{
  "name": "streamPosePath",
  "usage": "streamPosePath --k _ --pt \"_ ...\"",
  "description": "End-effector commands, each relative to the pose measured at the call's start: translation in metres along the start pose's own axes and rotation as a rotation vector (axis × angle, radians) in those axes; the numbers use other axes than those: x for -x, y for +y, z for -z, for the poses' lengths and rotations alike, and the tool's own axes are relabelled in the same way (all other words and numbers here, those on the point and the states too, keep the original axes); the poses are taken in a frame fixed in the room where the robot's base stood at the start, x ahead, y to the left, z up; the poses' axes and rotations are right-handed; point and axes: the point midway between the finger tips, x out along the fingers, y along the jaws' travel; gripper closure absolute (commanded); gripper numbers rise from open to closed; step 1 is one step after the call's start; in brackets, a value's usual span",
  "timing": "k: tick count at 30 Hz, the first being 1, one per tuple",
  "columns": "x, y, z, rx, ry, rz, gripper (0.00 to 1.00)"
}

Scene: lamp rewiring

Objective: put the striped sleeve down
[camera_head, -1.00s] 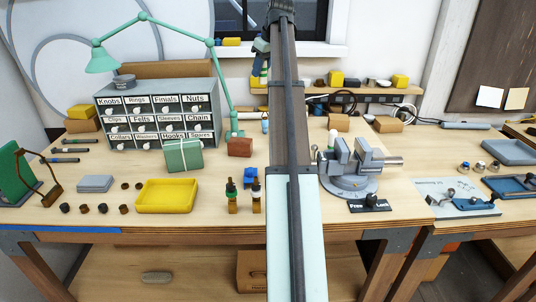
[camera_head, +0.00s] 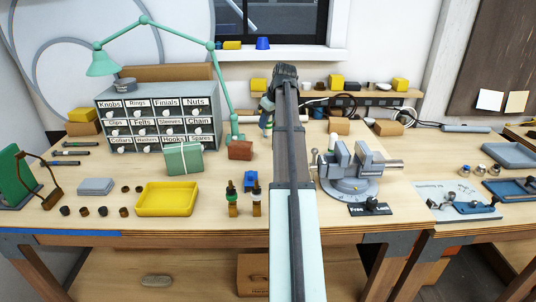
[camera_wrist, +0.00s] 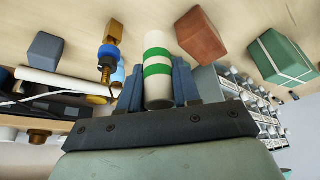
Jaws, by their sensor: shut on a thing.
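The striped sleeve, white with green bands, stands out between the two blue fingers of my gripper (camera_wrist: 158,88) in the wrist view, where the sleeve (camera_wrist: 158,60) points toward the bench top. My gripper is shut on it. In the head view my gripper (camera_head: 267,109) is at the back of the bench, below the wall shelf, and only a small part of the sleeve shows beside my arm. I cannot tell whether the sleeve's far end touches the bench.
A red-brown block (camera_wrist: 201,37) and a green tied box (camera_wrist: 284,57) lie near the sleeve in the wrist view. A brass and blue fitting (camera_wrist: 109,52) stands on its other side. The labelled drawer cabinet (camera_head: 158,123) is left; the vise (camera_head: 347,165) is right.

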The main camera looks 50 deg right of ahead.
Motion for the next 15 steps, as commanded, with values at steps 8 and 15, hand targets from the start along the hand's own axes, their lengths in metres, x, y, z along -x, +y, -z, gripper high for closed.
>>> streamPosePath --k 8,15 --pt "-0.034 -0.001 -0.015 -0.001 -0.002 0.002 0.96" --pt "-0.058 0.0 -0.025 0.0 -0.001 0.001 0.96"
